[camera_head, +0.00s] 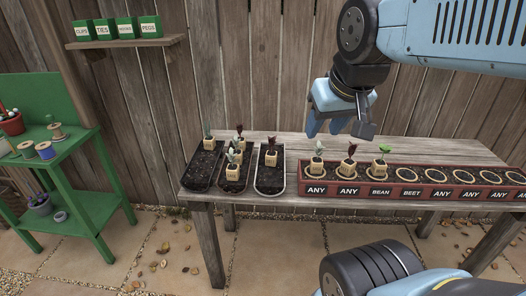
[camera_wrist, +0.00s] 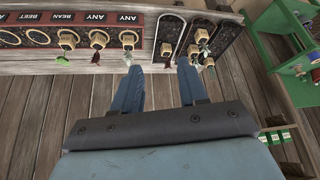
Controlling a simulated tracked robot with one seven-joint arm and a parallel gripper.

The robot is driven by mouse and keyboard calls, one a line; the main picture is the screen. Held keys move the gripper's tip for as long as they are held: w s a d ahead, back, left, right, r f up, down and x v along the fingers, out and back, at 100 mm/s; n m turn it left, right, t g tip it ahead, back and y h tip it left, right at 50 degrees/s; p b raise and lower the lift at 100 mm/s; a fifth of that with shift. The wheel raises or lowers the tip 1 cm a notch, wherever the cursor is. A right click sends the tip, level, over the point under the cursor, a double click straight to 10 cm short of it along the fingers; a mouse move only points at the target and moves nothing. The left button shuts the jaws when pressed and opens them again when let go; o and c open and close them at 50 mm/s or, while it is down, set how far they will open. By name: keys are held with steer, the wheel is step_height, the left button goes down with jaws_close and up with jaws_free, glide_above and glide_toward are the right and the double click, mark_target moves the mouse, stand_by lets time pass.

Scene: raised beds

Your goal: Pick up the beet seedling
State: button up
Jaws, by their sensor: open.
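Several seedlings in small tan pots stand on the table; none is labelled by name, so I cannot be sure which is the beet. Dark-red-leaved ones, which may be beet, are one in the right black tray (camera_head: 271,157), one at the back of the middle tray (camera_head: 239,142) and one in the second planter spot (camera_head: 348,168). The wrist view also shows the right-tray seedling (camera_wrist: 166,50) and the planter one (camera_wrist: 98,41). The BEET spot (camera_head: 408,174) holds no seedling. My gripper (camera_head: 326,128) is open and empty above the table; its fingers also show in the wrist view (camera_wrist: 160,70).
A red-brown planter (camera_head: 431,193) holds a pale-leaved seedling (camera_head: 318,167) and a green one (camera_head: 381,167) at BEAN; its right spots look empty. A wooden fence stands behind. A green stand (camera_head: 65,165) and a shelf (camera_head: 125,43) with green boxes are at the left.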

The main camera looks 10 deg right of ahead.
steer(key=o, duration=0.3)
steer(key=shift+w, duration=0.4)
steer(key=o, duration=0.3)
steer(key=w+f+m, duration=0.1)
steer(key=w, duration=0.6)
steer(key=shift+w+d+f+g, duration=0.3)
steer(key=shift+w+d+f, duration=0.05)
steer(key=shift+w+d, duration=0.1)
steer(key=m+g+h, duration=0.1)
steer(key=m+h, duration=0.1)
steer(key=m, duration=0.2)
glide_toward(271, 154)
steer(key=x, duration=0.5)
steer(key=shift+w+d+f, duration=0.15)
steer(key=shift+d+f, duration=0.15)
steer(key=shift+a+x, duration=0.1)
steer(key=shift+x, duration=1.4)
steer(key=shift+a+x, duration=0.15)
steer(key=shift+x, duration=1.3)
